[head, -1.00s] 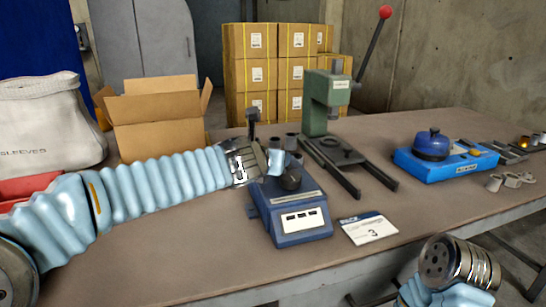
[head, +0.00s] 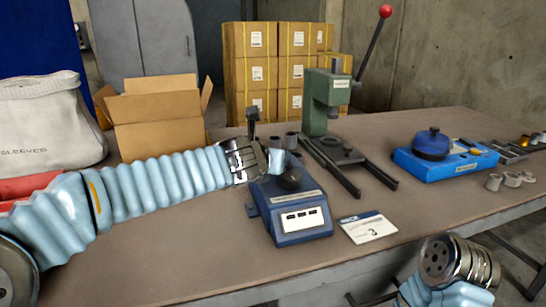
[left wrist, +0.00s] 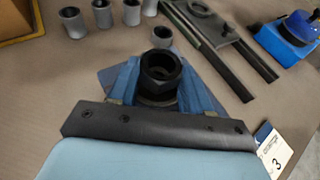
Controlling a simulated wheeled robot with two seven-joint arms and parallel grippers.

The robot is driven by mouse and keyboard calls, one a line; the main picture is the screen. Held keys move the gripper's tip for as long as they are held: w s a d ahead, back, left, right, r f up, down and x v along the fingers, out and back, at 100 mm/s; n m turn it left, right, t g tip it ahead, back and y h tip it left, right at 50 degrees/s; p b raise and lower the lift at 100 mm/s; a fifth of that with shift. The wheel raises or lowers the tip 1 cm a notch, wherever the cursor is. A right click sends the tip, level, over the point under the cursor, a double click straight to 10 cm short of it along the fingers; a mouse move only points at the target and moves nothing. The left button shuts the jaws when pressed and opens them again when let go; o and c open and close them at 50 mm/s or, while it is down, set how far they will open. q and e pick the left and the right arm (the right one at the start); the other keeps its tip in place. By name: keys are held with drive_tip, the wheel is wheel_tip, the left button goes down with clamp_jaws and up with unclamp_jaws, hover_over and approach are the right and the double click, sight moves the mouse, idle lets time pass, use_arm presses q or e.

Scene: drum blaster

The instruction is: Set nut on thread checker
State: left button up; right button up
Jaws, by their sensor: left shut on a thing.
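My right gripper's fingers are not in view.
A green press (head: 325,105) with dark rails stands behind and to the right. Several grey sleeves (left wrist: 103,17) stand behind the checker. A white card (head: 368,228) lies to its right. A blue fixture (head: 445,160) is farther right. An open cardboard box (head: 160,125) stands at the left.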

use_arm(q)
drive_tip(key=shift+r, duration=0.1)
drive_tip(key=shift+f, duration=0.35)
idle(0.4)
drive_tip(key=shift+r, duration=0.25)
drive_tip(key=shift+r+p, duration=0.65)
drive_tip(key=shift+p, duration=0.15)
drive_tip(key=shift+f+b, duration=0.7)
drive_tip(key=shift+f, duration=0.15)
idle(0.6)
drive_tip(key=shift+r, duration=0.15)
drive_tip(key=shift+r+p, duration=0.7)
drive_tip(key=shift+p, duration=0.2)
idle(0.4)
drive_tip(key=shift+f+b, duration=0.7)
drive_tip(key=shift+f, duration=0.15)
